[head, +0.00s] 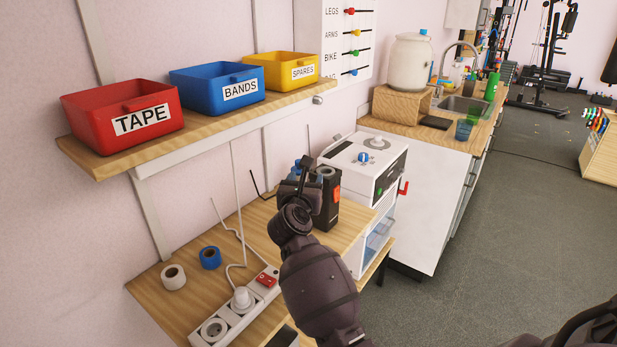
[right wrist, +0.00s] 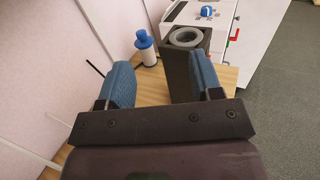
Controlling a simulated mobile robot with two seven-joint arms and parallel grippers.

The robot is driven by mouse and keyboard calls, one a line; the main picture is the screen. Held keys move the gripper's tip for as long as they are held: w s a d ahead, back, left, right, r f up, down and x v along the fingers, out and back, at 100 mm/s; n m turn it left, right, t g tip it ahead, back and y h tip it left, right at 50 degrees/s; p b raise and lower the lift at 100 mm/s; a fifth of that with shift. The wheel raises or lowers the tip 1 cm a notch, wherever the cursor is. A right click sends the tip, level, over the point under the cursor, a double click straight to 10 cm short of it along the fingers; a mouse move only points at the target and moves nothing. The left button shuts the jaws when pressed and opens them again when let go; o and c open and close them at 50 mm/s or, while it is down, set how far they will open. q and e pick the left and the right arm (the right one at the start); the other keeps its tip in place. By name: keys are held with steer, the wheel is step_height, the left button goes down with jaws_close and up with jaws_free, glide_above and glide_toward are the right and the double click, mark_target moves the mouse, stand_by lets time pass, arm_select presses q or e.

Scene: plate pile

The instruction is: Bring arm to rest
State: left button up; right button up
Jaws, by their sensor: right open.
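My right arm reaches up from the bottom middle of the head view, with its right gripper (head: 308,178) above the wooden table (head: 150,284). In the right wrist view the gripper (right wrist: 162,70) has its two blue-padded fingers spread wide, with nothing held between them. A dark upright box (head: 328,212) with an orange patch stands just beyond the gripper. In the wrist view this dark box (right wrist: 181,78) carries a grey ring on top, and the right finger overlaps its side. Whether they touch is unclear. My left gripper is not in view.
A shelf (head: 215,123) with red (head: 85,115), blue (head: 195,92) and yellow (head: 275,72) bins hangs above the table. A power strip (head: 235,310), white roll (head: 173,277) and blue roll (head: 210,257) lie left of the arm. A white machine (head: 350,160) stands behind. Floor right is open.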

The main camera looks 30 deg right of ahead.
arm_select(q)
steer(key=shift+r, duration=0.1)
arm_select(e)
steer(key=shift+w+d+r, duration=0.1)
steer(key=shift+d+r, duration=0.2)
stand_by(0.3)
